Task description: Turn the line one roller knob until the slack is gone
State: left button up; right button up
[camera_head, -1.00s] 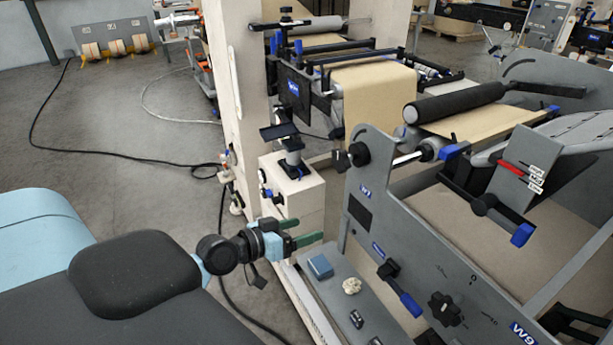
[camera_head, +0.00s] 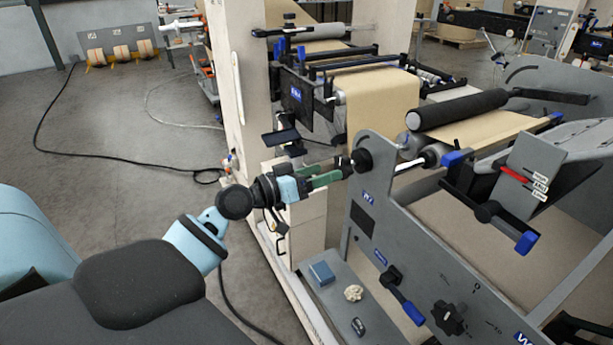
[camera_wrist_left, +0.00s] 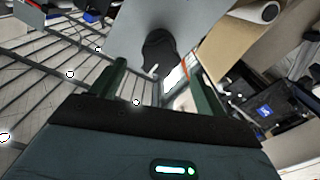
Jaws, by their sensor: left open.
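A black roller knob (camera_head: 362,160) sticks out from the upper corner of the grey W1 side panel (camera_head: 385,215). It also shows in the left wrist view as a dark knob (camera_wrist_left: 160,48) ahead of the fingers and roughly between them. My left gripper (camera_head: 346,167) has green fingers, is open, and has its tips close to the knob. I cannot tell whether they touch it. The fingers (camera_wrist_left: 157,66) show apart in the left wrist view, with nothing clearly held. The brown kraft web (camera_head: 380,98) hangs behind the panel. My right gripper is not in view.
A second black knob (camera_head: 447,318) and a blue-handled lever (camera_head: 402,298) sit lower on the panel. A grey ledge (camera_head: 335,300) below the gripper holds a blue block (camera_head: 320,273) and a pale lump (camera_head: 353,293). A cream post (camera_head: 240,90) stands behind.

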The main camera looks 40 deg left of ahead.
aim_at(341, 167)
pick_arm(q)
jog(key=x, duration=0.6)
jog(key=shift+f, duration=0.1)
jog(key=shift+w+d, duration=0.1)
jog(key=shift+w, duration=0.05)
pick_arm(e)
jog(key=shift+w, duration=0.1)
pick_arm(q)
jog(key=shift+c, duration=0.2)
